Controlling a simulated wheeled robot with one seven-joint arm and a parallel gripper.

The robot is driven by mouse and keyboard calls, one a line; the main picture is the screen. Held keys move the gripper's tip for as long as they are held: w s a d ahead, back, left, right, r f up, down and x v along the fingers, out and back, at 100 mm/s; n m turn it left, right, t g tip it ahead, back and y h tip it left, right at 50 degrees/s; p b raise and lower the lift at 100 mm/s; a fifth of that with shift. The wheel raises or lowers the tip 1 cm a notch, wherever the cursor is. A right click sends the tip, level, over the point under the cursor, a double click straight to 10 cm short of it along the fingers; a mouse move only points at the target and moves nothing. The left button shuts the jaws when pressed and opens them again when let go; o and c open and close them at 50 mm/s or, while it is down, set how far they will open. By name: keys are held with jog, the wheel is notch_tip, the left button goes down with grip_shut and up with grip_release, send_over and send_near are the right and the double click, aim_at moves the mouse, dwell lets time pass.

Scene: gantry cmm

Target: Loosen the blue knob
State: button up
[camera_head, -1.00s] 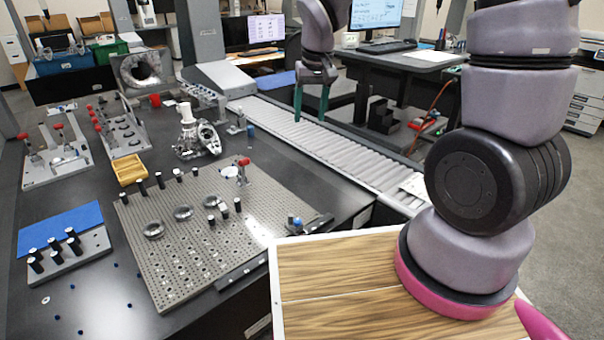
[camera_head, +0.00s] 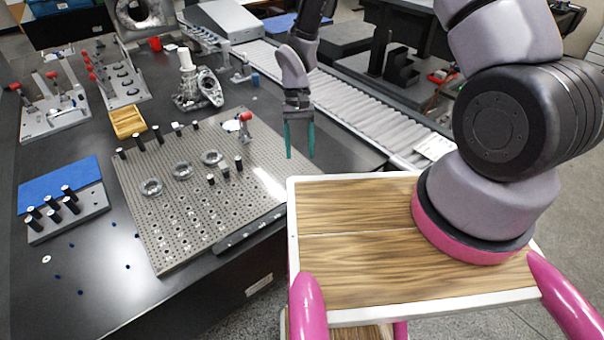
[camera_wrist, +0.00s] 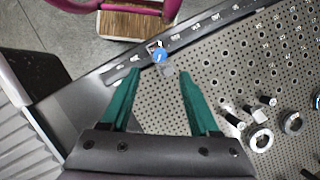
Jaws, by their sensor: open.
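The blue knob (camera_wrist: 158,55) shows in the wrist view on a small clamp at the labelled edge of the perforated plate (camera_wrist: 225,70). My gripper (camera_wrist: 160,72) is open, with its two green fingers spread. In the wrist view the knob appears between and slightly beyond the fingertips; the fingers look apart from it. In the head view my gripper (camera_head: 300,156) hangs pointing down above the right side of the perforated plate (camera_head: 160,215). The knob is not visible in the head view; my wooden-topped base seems to cover that corner.
Several black-topped pins and metal rings (camera_head: 182,171) stand on the plate. A red-handled clamp (camera_head: 244,124) is at its far right corner. A yellow bin (camera_head: 128,121) and a blue mat (camera_head: 58,182) lie left. The roller conveyor (camera_head: 345,105) runs behind.

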jog(key=x, duration=0.8)
jog(key=shift+f, duration=0.1)
grip_shut()
